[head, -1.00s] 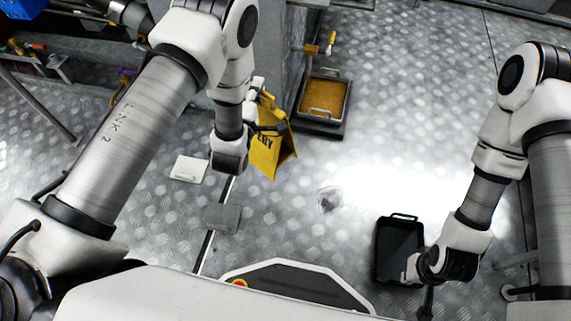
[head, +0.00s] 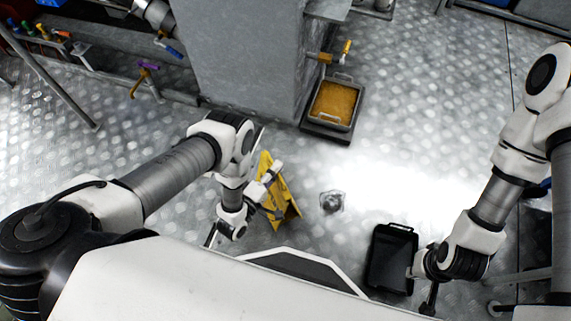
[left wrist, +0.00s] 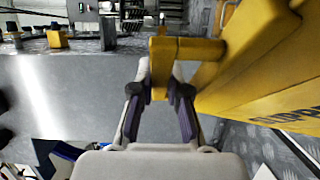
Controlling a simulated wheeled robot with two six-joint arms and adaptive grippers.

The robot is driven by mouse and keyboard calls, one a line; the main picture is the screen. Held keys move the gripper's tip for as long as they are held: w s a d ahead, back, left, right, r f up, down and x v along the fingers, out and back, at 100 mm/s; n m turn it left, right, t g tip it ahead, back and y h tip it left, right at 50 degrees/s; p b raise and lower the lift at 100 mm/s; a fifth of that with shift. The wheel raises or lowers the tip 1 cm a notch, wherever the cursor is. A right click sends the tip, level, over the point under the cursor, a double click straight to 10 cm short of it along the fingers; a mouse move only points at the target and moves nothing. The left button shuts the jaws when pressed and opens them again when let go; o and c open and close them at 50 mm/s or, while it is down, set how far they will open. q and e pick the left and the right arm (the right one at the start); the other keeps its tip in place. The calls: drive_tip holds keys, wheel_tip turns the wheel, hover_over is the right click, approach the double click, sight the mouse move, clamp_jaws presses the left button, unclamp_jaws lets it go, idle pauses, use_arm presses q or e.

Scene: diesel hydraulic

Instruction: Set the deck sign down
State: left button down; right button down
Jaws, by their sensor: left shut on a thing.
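The yellow deck sign (head: 279,190) is a folding A-shaped board with dark lettering, tilted in the head view. My left gripper (head: 270,178) is at its upper part. In the left wrist view the left gripper (left wrist: 160,92) is shut on the sign's yellow bar-like handle, and the yellow panel (left wrist: 262,75) fills the right side. Whether the sign's lower edge touches the floor is unclear. My right gripper (head: 424,280) is at the right edge of a black tray (head: 391,290); its fingers are too unclear to read.
A tray of amber liquid (head: 333,104) stands by the grey cabinet (head: 245,65), under a yellow-handled tap (head: 345,50). A round drain (head: 332,202) lies in the metal floor right of the sign. The bright floor between sign and cabinet tray is clear.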

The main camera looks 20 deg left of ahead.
use_arm(q)
drive_tip(key=w+a+f+b, duration=0.1)
drive_tip(key=w+f+b, duration=0.1)
drive_tip(key=w+b, duration=0.6)
drive_tip(key=w+f+b, duration=0.3)
drive_tip(key=w+b, duration=0.4)
drive_tip(key=b, duration=0.5)
drive_tip(key=shift+w+a+b, duration=0.35)
drive_tip(key=shift+w+a, duration=0.05)
drive_tip(key=c, duration=1.5)
unclamp_jaws()
drive_tip(key=shift+f, duration=0.2)
drive_tip(key=o, duration=0.3)
drive_tip(key=shift+o, duration=0.2)
